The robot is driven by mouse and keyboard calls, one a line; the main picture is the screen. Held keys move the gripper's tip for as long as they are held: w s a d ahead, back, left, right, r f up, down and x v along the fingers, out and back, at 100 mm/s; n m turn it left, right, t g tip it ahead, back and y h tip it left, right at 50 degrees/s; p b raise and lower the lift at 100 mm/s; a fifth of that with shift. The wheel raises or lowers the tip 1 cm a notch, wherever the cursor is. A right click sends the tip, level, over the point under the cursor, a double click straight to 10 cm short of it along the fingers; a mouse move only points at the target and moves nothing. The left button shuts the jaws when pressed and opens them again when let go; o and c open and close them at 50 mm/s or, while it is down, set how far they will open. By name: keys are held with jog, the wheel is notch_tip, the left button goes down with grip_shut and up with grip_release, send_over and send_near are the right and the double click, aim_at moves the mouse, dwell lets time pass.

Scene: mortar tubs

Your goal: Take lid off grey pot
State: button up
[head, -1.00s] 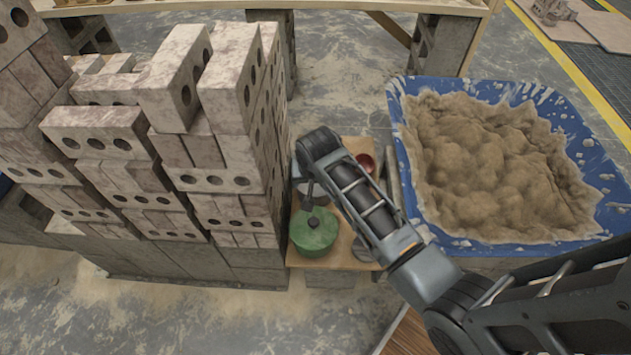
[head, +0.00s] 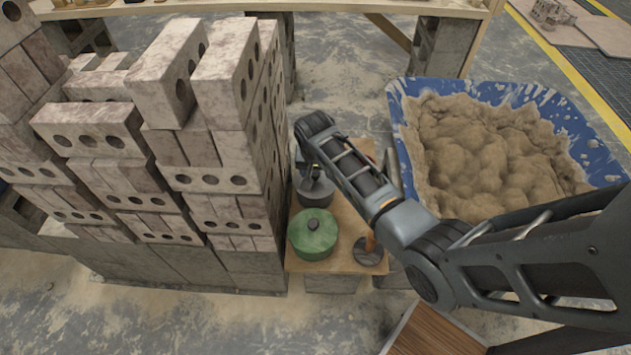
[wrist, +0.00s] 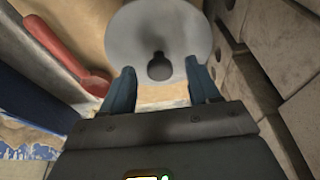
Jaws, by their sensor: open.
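The grey pot (head: 316,192) stands on a small wooden board behind the green pot, partly hidden by my arm in the head view. In the wrist view its round grey lid (wrist: 130,35) lies ahead, with a dark knob (wrist: 159,68) near the lid's lower part. My gripper (wrist: 160,72) is open, with one blue-grey finger on each side of the knob. I cannot tell whether the fingers touch the lid. In the head view my gripper is mostly hidden by the wrist, above the grey pot.
A green lidded pot (head: 312,234) sits in front of the grey one. A round metal piece with a brown handle (head: 371,243) is beside it. Stacked bricks (head: 223,140) rise close on the left. A blue tub (head: 400,99) of mortar is right. A red ladle (wrist: 58,45) shows in the wrist view.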

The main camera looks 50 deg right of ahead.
jog(key=shift+f, duration=0.15)
grip_shut()
dwell(0.5)
